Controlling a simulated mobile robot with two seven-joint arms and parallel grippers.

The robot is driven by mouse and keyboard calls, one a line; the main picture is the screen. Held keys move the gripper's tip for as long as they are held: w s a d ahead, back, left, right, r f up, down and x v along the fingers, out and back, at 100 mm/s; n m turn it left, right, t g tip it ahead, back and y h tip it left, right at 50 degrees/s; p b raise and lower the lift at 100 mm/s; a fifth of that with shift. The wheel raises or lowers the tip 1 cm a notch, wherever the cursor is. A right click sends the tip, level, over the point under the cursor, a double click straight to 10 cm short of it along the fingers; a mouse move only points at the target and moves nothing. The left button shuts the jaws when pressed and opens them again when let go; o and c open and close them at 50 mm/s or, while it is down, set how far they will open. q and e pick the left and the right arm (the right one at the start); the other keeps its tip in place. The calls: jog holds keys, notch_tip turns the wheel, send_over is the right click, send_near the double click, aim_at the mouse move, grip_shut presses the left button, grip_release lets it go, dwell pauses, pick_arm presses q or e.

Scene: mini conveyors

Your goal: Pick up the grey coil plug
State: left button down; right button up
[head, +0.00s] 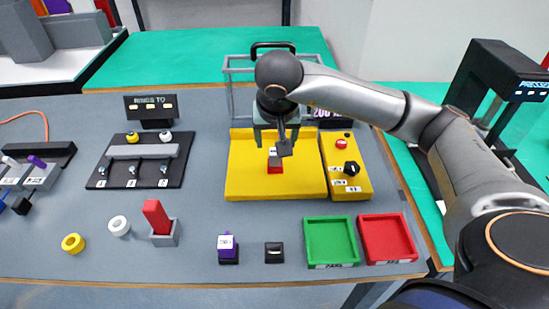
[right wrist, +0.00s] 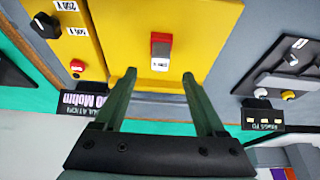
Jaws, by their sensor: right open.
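A small plug with a grey top, a white label and red sides sits on the yellow station (head: 245,180); it looks like the grey coil plug (head: 275,154). It also shows in the right wrist view (right wrist: 161,39), where its label is too small to read surely. My right gripper (head: 284,143) is above the station, close to the plug in the head view and partly covering that area. In the right wrist view my right gripper (right wrist: 159,74) is open, with nothing between its fingers; the plug appears beyond the fingertips, centred between them. My left gripper is not in view.
A yellow control box (head: 346,185) with knobs stands right of the station, and a grey frame (head: 229,90) behind.

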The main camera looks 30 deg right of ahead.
aim_at(275, 152)
jog(key=x, duration=0.7)
grip_shut()
dwell(0.6)
